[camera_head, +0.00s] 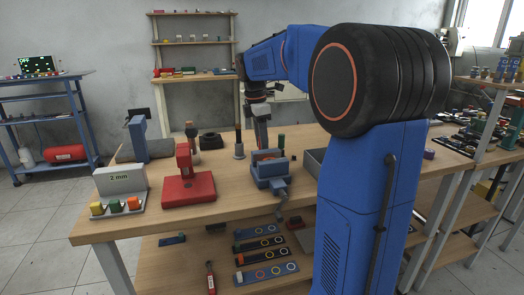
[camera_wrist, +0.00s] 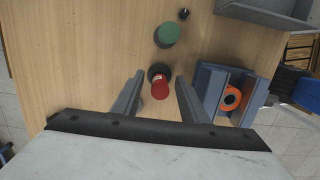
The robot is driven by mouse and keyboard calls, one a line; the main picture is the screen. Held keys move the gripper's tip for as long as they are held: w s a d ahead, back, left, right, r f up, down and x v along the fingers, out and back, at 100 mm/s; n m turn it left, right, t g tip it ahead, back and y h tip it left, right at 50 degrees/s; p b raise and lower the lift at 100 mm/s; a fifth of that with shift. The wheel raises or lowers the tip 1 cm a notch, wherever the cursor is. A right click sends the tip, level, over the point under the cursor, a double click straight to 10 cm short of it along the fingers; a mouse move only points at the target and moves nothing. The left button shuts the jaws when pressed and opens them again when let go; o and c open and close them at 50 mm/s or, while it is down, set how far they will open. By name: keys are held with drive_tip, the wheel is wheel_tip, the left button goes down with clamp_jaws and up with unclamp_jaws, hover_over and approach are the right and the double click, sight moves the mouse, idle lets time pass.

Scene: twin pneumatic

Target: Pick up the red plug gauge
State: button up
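The red plug gauge (camera_wrist: 160,87) stands on the wooden table in the wrist view, its red end toward the camera and a dark round part around its far end. My gripper (camera_wrist: 158,84) is open above it, with one finger on each side and a visible gap to both. How far the fingertips are above the table is hard to tell.
A green-topped gauge (camera_wrist: 167,34) and a small black piece (camera_wrist: 184,14) stand nearby. A blue-grey vise (camera_wrist: 210,88) holding an orange ring (camera_wrist: 231,98) sits close at right. A grey bin (camera_wrist: 262,10), a red stand (camera_head: 187,188) and a "2 mm" block (camera_head: 121,180) are also there.

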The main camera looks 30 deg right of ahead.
clamp_jaws()
wheel_tip(320, 180, up, 10)
idle(0.7)
